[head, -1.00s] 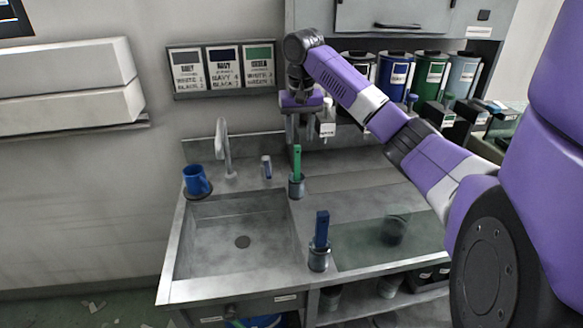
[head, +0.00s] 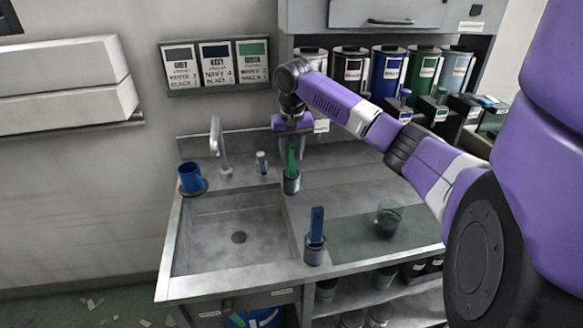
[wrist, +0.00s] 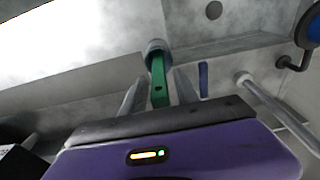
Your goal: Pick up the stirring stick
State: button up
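A green stirring stick (head: 291,160) stands upright in a grey cup (head: 291,183) behind the sink's right corner. My gripper (head: 292,150) is just above it, pointing down. In the wrist view, the green stick (wrist: 158,82) reaches up from its cup (wrist: 155,48) between the two spread fingers of my gripper (wrist: 159,92). Gaps show on both sides, so it is open and not holding the stick. A blue stick (head: 317,224) stands in another grey cup (head: 315,250) near the counter's front.
A blue mug (head: 191,177), faucet (head: 216,140) and small bottle (head: 261,162) stand behind the sink (head: 238,208). A dark glass (head: 388,218) stands on the right of the counter. Several paint canisters (head: 388,75) line the back right, below a cabinet.

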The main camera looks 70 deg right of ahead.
grip_shut()
jog(key=shift+r, duration=0.15)
